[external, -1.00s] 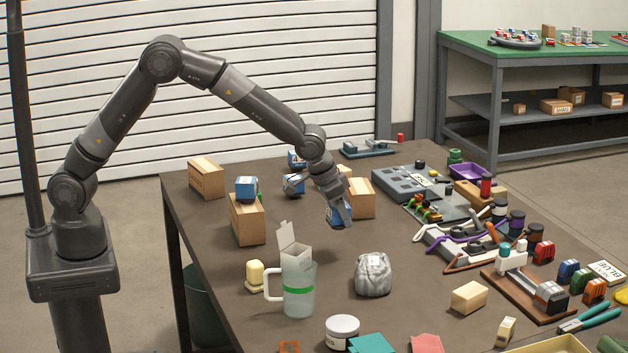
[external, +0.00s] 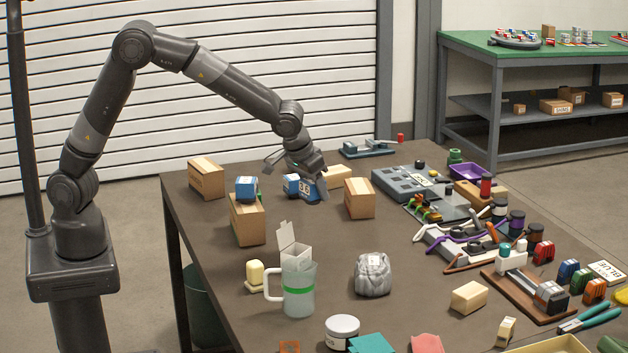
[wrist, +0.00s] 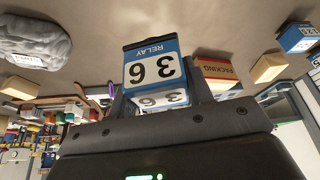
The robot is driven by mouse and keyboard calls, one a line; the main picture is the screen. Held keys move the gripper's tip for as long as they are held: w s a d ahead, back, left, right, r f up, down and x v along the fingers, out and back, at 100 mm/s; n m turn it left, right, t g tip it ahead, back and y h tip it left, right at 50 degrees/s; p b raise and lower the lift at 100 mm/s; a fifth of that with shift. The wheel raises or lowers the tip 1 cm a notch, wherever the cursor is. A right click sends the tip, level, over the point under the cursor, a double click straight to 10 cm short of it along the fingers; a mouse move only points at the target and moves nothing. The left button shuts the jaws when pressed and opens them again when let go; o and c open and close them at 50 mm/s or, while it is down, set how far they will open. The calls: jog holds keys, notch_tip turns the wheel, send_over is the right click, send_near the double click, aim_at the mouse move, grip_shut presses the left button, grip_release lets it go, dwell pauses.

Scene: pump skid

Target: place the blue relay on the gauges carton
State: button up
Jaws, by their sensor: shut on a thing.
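My gripper (external: 307,178) is shut on a blue relay (external: 309,190) with a white face marked 36. In the wrist view this relay (wrist: 152,66) hangs between the fingers, its RELAY lettering upside down. In the external view it is in front of another blue block (external: 291,183), at the back of the table. Cardboard cartons stand nearby: one at far left (external: 206,180), one with a blue block on top (external: 247,222), and one right of the gripper (external: 360,200). I cannot read which is the gauges carton. One carton (wrist: 215,70) in the wrist view reads PACKING.
A blue block (external: 246,188) sits on the front left carton. Table between the cartons and the bag is clear.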

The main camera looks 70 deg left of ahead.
jog(key=s+a+r+n+g+y, duration=0.1)
jog(key=s+a+r+n+g, duration=0.15)
jog(key=s+a+n, duration=0.6)
jog(key=s+a+r+n+g+y, duration=0.1)
jog(key=s+a+r+n+g, duration=0.2)
jog(key=a, duration=1.1)
jog(key=s+a+r+n+g+y, duration=0.1)
jog(key=s+a+r+n, duration=0.1)
jog(key=s+a+n, duration=0.8)
jog(key=m, duration=0.2)
send_near(201, 163)
jog(key=shift+s+a+f, duration=0.15)
jog(key=shift+s+a, duration=0.45)
jog(key=shift+a, duration=0.2)
jog(key=shift+a+f, duration=0.3)
jog(key=shift+a, duration=0.1)
jog(key=shift+f, duration=1.95)
jog(key=shift+f, duration=0.1)
jog(key=o, duration=1.1)
jog(key=shift+c, duration=0.2)
